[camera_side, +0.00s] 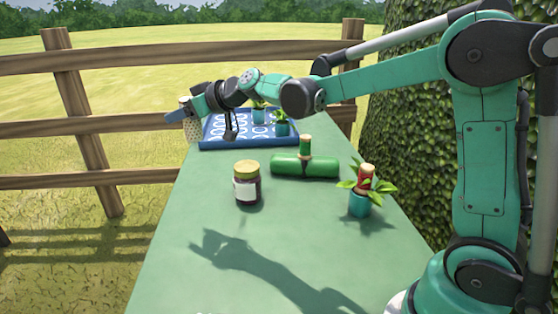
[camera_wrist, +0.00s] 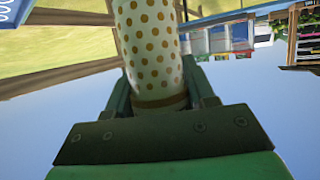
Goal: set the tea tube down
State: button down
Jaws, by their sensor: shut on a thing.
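The tea tube (camera_wrist: 152,45) is white with gold dots and fills the upper middle of the wrist view, between the two fingers. My gripper (camera_wrist: 160,88) is shut on it. In the side view, the tea tube (camera_side: 191,128) appears small and upright at the far left end of the table, partly hidden by my gripper (camera_side: 186,113). I cannot tell whether its base touches the table.
The green table (camera_side: 200,220) holds a blue tray (camera_side: 215,144) with small potted plants, right beside the tube. Nearer are a dark jar (camera_side: 247,190) with a yellow lid, a green bamboo-like piece (camera_side: 318,166), and a teal-potted plant (camera_side: 359,205). The near left tabletop is clear.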

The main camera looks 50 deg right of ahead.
jog(key=s+d+f+m+h, duration=0.1)
jog(key=s+f+m+h, duration=0.1)
jog(key=s, duration=0.6)
jog(key=s+d+f+m+h, duration=0.1)
jog(key=s+f+h, duration=0.15)
jog(key=s, duration=0.55)
jog(key=d+f+m+g+h, duration=0.3)
jog(key=d+f+m+h, duration=0.4)
jog(key=m+h, duration=0.1)
jog(key=s+d+m+g+h, duration=0.45)
jog(key=d+m+g, duration=0.25)
jog(key=m+g, duration=0.8)
jog(key=shift+s+f, duration=0.2)
jog(key=shift+f, duration=1.6)
jog(key=shift+s+f, duration=0.2)
jog(key=shift+f, duration=1.55)
jog(key=shift+f, duration=0.5)
jog(key=shift+c, duration=1.1)
grip_release()
